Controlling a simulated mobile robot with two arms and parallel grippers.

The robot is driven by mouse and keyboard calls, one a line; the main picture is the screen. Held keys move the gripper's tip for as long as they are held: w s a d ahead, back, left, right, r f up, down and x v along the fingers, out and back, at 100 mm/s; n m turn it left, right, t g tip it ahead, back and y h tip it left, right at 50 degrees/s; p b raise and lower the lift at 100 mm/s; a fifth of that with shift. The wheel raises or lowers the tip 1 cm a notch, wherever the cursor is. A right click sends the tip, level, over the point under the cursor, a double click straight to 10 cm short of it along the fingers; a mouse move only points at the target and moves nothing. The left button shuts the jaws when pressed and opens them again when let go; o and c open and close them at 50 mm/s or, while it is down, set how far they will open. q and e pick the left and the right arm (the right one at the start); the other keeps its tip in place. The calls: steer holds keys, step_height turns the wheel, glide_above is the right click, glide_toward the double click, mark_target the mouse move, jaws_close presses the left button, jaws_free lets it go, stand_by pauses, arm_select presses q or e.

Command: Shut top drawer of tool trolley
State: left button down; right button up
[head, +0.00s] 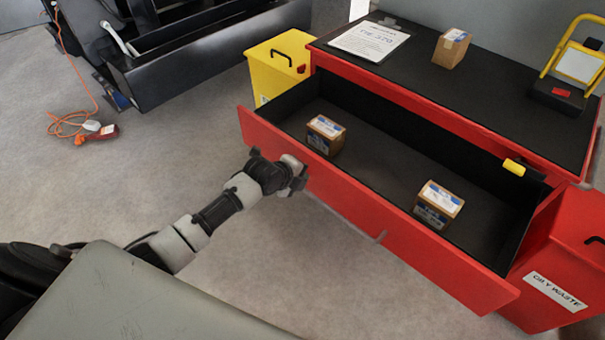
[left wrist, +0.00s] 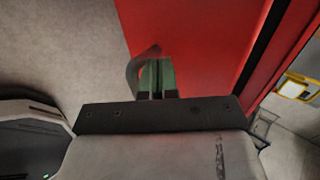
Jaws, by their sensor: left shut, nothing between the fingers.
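The top drawer (head: 455,258) of the red tool trolley (head: 495,85) stands far open, with a red front and a dark inside. Two small cardboard boxes lie in it, one at the left (head: 325,135) and one at the right (head: 438,204). My left gripper (head: 298,180) is shut and empty at the outer face of the drawer front, near its left end. I cannot tell whether it touches. In the left wrist view the closed fingertips (left wrist: 157,75) show against the red front (left wrist: 205,45). My right gripper is not in view.
A yellow bin (head: 272,75) stands left of the trolley, and a red oily waste bin (head: 565,265) stands right. On the trolley top are a paper sheet (head: 369,41), a box (head: 451,47) and a yellow work lamp (head: 577,65). An orange cable (head: 70,122) lies on the floor at left.

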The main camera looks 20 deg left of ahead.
arm_select(q)
steer(key=shift+w+d, duration=0.15)
steer(key=shift+w, duration=0.25)
